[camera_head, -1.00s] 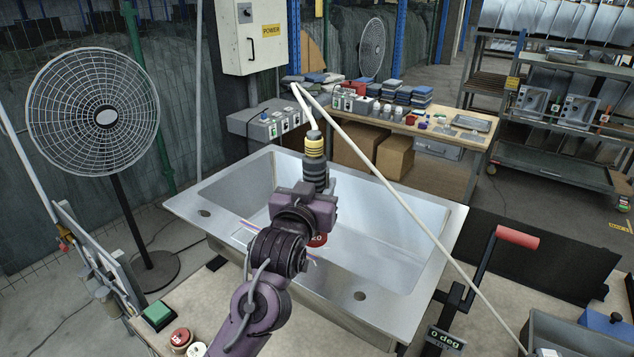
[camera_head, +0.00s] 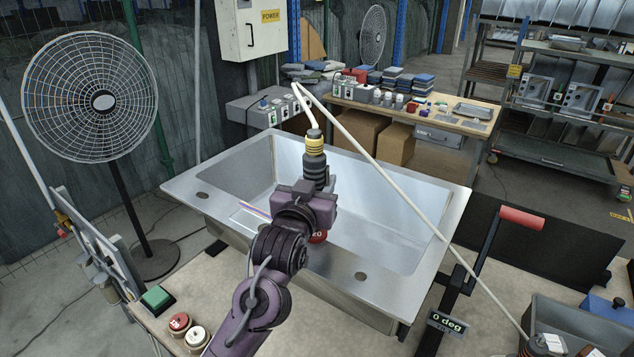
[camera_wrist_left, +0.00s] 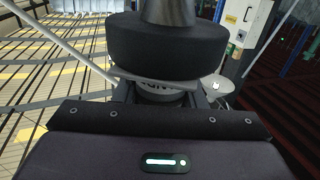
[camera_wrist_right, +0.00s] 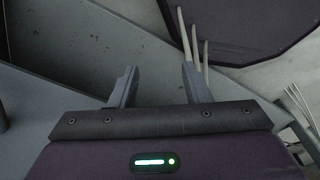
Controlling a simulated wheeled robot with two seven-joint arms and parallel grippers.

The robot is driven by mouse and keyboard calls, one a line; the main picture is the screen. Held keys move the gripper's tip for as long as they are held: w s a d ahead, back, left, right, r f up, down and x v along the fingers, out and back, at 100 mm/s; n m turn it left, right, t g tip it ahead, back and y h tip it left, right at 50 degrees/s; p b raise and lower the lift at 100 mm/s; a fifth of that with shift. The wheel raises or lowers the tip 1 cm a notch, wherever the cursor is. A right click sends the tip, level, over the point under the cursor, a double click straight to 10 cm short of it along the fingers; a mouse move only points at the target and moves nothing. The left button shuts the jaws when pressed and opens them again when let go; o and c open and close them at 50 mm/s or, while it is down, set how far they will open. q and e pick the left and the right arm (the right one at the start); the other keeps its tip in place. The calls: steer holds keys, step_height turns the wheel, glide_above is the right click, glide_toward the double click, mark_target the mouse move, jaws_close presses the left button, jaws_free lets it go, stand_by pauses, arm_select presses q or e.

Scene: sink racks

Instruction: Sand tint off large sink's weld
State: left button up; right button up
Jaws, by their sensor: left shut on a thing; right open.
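The large steel sink (camera_head: 420,200) sits on the bench in the head view. A rainbow-coloured tint strip (camera_head: 255,210) shows along its near inner side, left of my arm; my arm hides part of that area. My left gripper (camera_head: 313,190) is over the near part of the sink, shut on a black and yellow hose-fed tool (camera_head: 315,160). The tool's thick black body (camera_wrist_left: 152,45) fills the left wrist view. A red disc (camera_head: 319,237) ending in "20" shows beneath the gripper; whether it touches the sink is hidden. My right gripper (camera_wrist_right: 157,88) is open and empty.
A green block (camera_head: 156,298), a red puck (camera_head: 179,321) and a white puck (camera_head: 197,337) lie on the bench at front left. A pale pole (camera_head: 390,180) crosses over the sink. A red-handled crank (camera_head: 520,218) stands right; a fan (camera_head: 92,100) stands left.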

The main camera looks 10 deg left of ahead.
arm_select(q)
steer(key=shift+f+b, duration=0.35)
steer(key=shift+f, duration=0.1)
stand_by(0.4)
steer(key=shift+a, duration=0.15)
steer(key=shift+w+a+p, duration=0.9)
steer(key=shift+w+a, duration=1.2)
steer(key=shift+a, duration=3)
steer(key=shift+w+a+p, duration=0.9)
steer(key=shift+w+a, duration=1.15)
steer(key=shift+a, duration=3)
step_height(320, 180, up, 7)
steer(key=p, duration=0.2)
